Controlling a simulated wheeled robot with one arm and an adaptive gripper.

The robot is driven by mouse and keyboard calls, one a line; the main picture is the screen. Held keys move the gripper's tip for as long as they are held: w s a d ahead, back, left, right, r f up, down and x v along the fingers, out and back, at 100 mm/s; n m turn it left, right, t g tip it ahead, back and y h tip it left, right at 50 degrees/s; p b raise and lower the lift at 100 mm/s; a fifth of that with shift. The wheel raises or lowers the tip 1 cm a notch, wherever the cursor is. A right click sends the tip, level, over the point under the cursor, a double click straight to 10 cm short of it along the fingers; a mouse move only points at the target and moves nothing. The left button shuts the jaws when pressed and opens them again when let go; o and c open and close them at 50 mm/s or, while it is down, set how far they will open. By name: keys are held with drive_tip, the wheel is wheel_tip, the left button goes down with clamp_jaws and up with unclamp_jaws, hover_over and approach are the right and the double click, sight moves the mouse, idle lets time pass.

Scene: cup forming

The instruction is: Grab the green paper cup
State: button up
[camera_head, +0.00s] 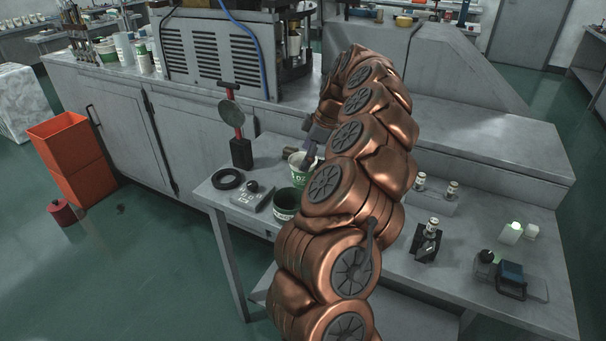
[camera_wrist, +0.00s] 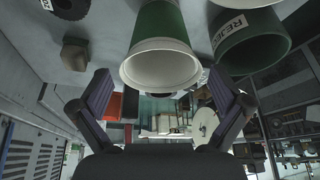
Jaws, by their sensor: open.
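The green paper cup (camera_head: 299,174) has a pale rim and white lettering and stands upright on the grey table in the head view. It also shows in the wrist view (camera_wrist: 160,30), top centre, with its pale rim toward my gripper. My gripper (camera_wrist: 158,76) is open, its two purple-grey fingers spread to either side of the cup's rim. No finger visibly touches the cup. In the head view my gripper (camera_head: 311,150) is at the cup's upper right, partly hidden by my copper-coloured arm.
A dark green container (camera_head: 286,205), labelled "REJECT" in the wrist view (camera_wrist: 250,45), stands close beside the cup. A scale (camera_head: 252,196), black ring (camera_head: 228,179) and round plate on a stand (camera_head: 232,113) are to the left. A machine (camera_head: 215,55) stands behind.

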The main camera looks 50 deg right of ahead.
drive_tip(key=shift+x, duration=1.05)
drive_tip(key=c, duration=0.8)
